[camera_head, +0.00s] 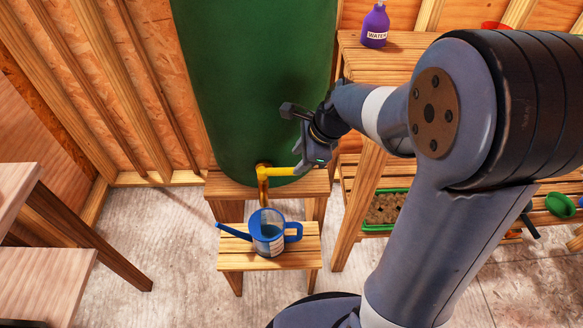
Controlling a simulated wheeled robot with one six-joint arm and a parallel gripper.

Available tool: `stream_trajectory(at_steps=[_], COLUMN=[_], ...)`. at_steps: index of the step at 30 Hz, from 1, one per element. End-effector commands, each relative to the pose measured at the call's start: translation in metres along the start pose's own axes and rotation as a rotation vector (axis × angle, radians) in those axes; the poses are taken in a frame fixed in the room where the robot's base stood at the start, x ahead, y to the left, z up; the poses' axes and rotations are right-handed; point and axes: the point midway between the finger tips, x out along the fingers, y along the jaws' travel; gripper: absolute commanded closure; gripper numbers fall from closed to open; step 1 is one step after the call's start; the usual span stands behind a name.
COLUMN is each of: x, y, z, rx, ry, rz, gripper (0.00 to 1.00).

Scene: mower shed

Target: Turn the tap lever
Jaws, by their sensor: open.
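The yellow tap (262,184) comes out of the low front of the green tank (250,80). Its yellow lever (281,171) points to the right, roughly level. My gripper (294,141) is open and empty, in front of the tank to the upper right of the tap. Its lower finger is at the lever's right end in the picture; I cannot tell whether they touch. A blue watering can (267,232) stands upright under the tap, its spout to the left.
The can stands on a small wooden stool (268,262); the tank rests on a wooden stand (225,190). A purple bottle (375,27) is on the shelf at right, with a green tray of soil (384,210) below. A wooden table (60,285) is at left.

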Motion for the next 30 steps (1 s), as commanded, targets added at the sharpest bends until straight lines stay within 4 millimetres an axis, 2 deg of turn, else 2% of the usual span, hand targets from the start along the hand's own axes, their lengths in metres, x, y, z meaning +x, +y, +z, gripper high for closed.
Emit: stream_trajectory(at_steps=[1,3,9,20,30], x=[0.013,0.025,0.047,0.051,0.051], y=[0.001,0.001,0.001,0.000,0.000], z=[-0.001,-0.001,0.000,0.000,0.000], rx=[0.000,-0.001,-0.001,-0.001,-0.001], ry=[0.000,-0.001,0.000,0.000,0.000], rz=[0.003,0.003,0.001,-0.001,-0.001], gripper=[0.59,0.59,0.59,0.59,0.86])
